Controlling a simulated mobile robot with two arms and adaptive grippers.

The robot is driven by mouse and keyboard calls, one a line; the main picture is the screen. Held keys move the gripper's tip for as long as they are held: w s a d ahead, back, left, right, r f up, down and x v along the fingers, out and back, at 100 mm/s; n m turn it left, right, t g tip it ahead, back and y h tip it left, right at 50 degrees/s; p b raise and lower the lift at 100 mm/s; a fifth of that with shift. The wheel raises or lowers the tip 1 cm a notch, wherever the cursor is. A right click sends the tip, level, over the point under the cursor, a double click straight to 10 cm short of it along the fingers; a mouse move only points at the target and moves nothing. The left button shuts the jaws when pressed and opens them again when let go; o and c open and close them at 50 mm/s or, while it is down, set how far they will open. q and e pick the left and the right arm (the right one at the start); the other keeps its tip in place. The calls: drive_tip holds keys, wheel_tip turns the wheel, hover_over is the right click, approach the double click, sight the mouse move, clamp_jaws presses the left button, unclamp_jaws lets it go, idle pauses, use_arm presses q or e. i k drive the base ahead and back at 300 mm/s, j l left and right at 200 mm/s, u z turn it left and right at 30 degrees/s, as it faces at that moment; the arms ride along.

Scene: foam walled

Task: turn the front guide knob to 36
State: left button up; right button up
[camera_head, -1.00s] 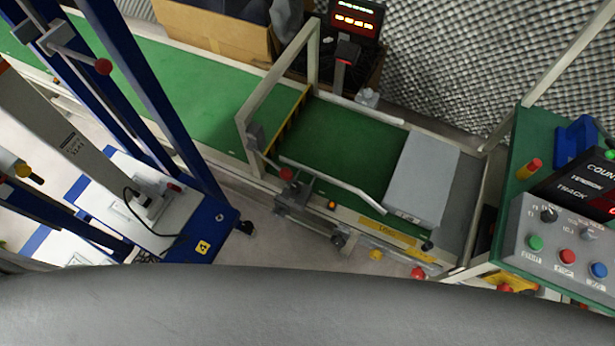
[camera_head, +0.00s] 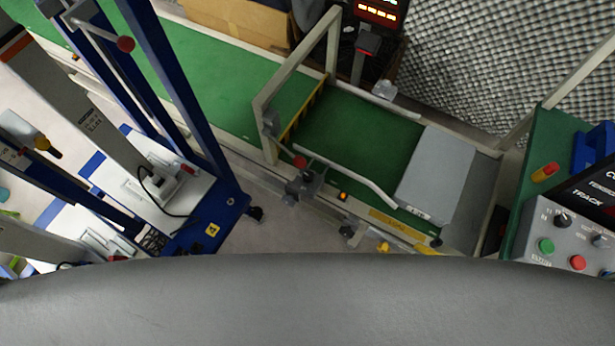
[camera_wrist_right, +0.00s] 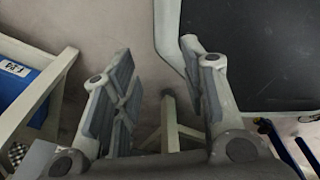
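In the head view, a guide assembly stands along the near side of the green conveyor (camera_head: 352,140). It has a pale guide rail (camera_head: 345,172), a red round knob (camera_head: 299,162) on a dark bracket, and a yellow knob (camera_head: 384,246) lower right. I cannot tell which knob is the front guide knob, and no scale is readable. My right gripper (camera_wrist_right: 158,95) shows only in the right wrist view, with its fingers apart and nothing between them. My left gripper is not in view.
A grey box (camera_head: 436,175) sits at the conveyor's right end. A control panel (camera_head: 565,240) with buttons stands at far right. A blue-framed machine (camera_head: 225,205) stands at left. A dark panel (camera_wrist_right: 255,50) and a blue bin (camera_wrist_right: 25,92) appear in the wrist view.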

sight(308, 176)
drive_tip(key=k+j+u, duration=0.3)
drive_tip(key=k, duration=0.25)
drive_tip(key=k+j+u, duration=0.35)
drive_tip(key=k+j, duration=0.15)
drive_tip(key=j, duration=0.15)
